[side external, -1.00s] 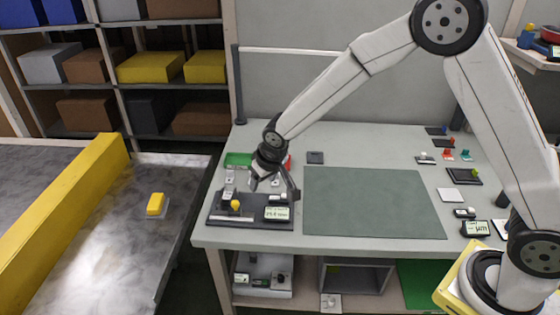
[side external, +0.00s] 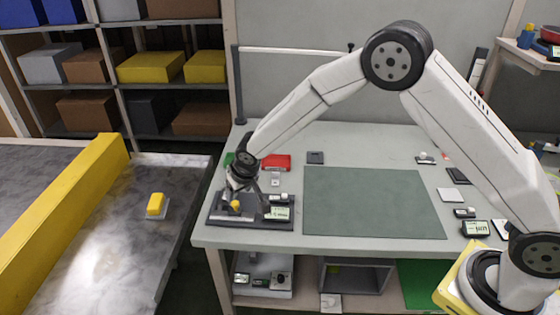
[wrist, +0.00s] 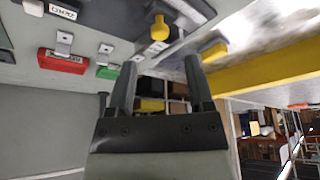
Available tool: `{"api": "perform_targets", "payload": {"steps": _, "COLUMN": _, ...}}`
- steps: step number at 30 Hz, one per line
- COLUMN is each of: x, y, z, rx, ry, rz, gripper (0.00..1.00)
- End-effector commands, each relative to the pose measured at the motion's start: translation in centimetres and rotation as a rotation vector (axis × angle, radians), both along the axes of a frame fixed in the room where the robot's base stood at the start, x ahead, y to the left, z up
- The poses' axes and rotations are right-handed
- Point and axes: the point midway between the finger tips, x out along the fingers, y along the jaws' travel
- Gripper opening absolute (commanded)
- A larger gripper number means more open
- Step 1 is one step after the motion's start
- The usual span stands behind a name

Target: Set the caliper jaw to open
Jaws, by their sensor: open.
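The caliper gauge (side external: 250,218) is a dark base near the left front of the workbench, with a small lit display (side external: 277,212) on its right. A yellow knob (side external: 235,206) stands on its left part; the knob also shows in the wrist view (wrist: 159,28), ahead of my fingertips. My gripper (wrist: 160,68) is open with nothing between its fingers. In the side view my gripper is over the left part of the caliper, close to the knob, and partly hides the jaw area. I cannot tell the jaw position.
A green mat (side external: 372,202) lies clear to the right. A conveyor with a yellow rail (side external: 62,215) and a yellow block (side external: 155,204) is on the left.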

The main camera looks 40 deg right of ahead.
Motion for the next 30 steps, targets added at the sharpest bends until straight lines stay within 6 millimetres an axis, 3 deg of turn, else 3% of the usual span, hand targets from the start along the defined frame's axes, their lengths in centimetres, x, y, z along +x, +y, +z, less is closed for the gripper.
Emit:
{"api": "perform_targets", "payload": {"steps": 15, "x": 1.9, "y": 0.0, "z": -4.7, "rx": 0.000, "ry": 0.001, "rz": -0.001, "gripper": 0.67}}
{"api": "perform_targets", "payload": {"steps": 30, "x": 2.3, "y": 0.0, "z": -5.5, "rx": 0.001, "ry": -0.001, "rz": -0.001, "gripper": 0.67}}
